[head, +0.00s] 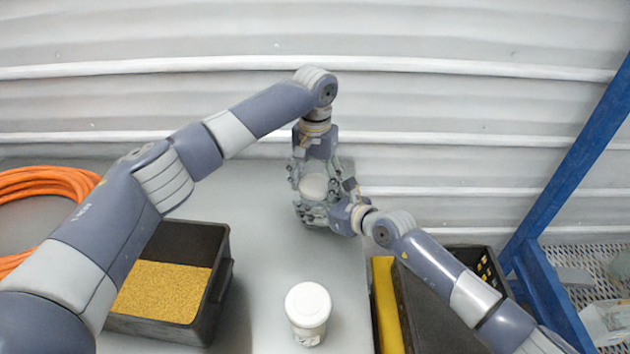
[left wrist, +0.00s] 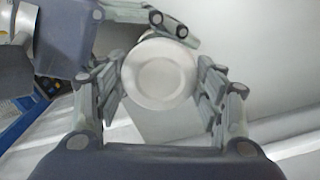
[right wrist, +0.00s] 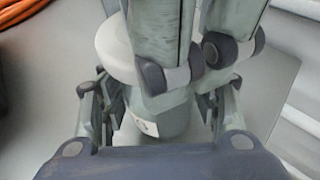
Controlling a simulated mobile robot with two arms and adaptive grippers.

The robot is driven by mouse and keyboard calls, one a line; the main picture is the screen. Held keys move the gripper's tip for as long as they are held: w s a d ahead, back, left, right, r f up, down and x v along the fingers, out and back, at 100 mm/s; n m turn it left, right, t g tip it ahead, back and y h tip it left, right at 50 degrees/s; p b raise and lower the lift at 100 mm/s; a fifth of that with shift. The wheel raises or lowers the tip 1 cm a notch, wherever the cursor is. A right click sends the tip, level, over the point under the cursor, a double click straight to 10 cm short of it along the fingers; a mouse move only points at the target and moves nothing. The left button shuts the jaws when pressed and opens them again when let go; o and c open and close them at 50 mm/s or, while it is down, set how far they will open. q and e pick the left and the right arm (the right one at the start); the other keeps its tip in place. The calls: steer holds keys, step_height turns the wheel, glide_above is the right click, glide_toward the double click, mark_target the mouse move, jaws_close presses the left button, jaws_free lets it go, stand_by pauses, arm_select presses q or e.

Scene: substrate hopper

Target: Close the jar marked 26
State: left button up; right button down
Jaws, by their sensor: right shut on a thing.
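A white jar with a round white lid (head: 313,187) stands at the back of the table, between my two grippers. My right gripper (head: 322,212) is shut on the jar's body from the right side. In the right wrist view the jar body (right wrist: 170,128) carries a white label whose mark I cannot read. My left gripper (head: 313,178) points down over the jar, its fingers spread on either side of the lid. In the left wrist view the lid (left wrist: 160,75) lies between these fingertips, very close to them; contact is unclear. The lid's seating is partly hidden by fingers.
A second white lidded jar (head: 308,304) stands at the table's front. A black bin (head: 222,290) of yellow granules is at left, near an orange hose (head: 45,180). A dark crate (head: 440,310) is at right, beside a blue frame (head: 570,170). A corrugated wall is behind.

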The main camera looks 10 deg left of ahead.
arm_select(q)
steer(key=o, duration=0.4)
step_height(320, 180, up, 12)
stand_by(0.5)
arm_select(e)
steer(key=shift+c, duration=2.4)
jaws_free()
steer(key=v, duration=1.2)
